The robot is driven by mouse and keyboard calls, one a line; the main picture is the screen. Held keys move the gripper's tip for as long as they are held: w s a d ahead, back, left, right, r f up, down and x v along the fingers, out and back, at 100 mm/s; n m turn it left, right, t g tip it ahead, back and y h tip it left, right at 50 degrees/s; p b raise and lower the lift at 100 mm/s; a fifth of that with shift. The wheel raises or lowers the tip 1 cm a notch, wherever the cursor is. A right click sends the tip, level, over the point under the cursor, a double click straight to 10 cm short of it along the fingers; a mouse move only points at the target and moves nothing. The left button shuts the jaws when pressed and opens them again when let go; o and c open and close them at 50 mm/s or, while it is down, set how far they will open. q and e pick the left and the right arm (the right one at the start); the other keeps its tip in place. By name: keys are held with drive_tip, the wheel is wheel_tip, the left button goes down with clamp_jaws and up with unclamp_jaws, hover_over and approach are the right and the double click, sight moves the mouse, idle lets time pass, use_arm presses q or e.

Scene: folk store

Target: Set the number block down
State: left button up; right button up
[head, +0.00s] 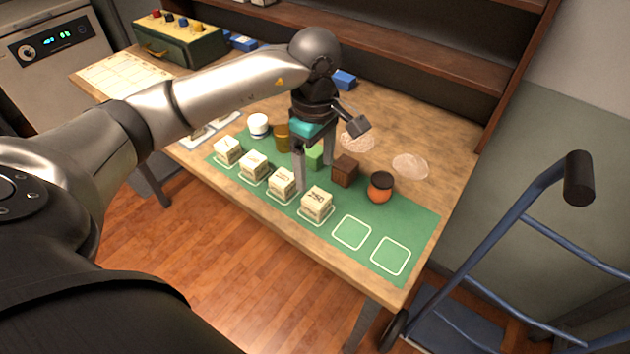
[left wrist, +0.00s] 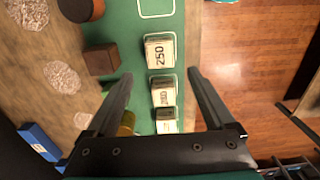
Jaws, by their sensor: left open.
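Several cream number blocks sit in a row on white outlined squares of the green mat (head: 412,228). The block marked 250 (head: 317,201) is the rightmost in the head view, upright on its square. The 250 block also shows in the left wrist view (left wrist: 160,52), with another number block (left wrist: 163,91) behind it. My left gripper (head: 312,176) is open and empty, pointing down close behind the row. In the left wrist view its fingers (left wrist: 159,76) are spread to either side of the row, with nothing held between them. My right gripper is out of view.
Two outlined squares, one (head: 351,233) and another (head: 390,256), are empty. A blue hand truck (head: 480,245) stands to the right.

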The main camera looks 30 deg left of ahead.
use_arm(q)
drive_tip(key=shift+r, duration=1.55)
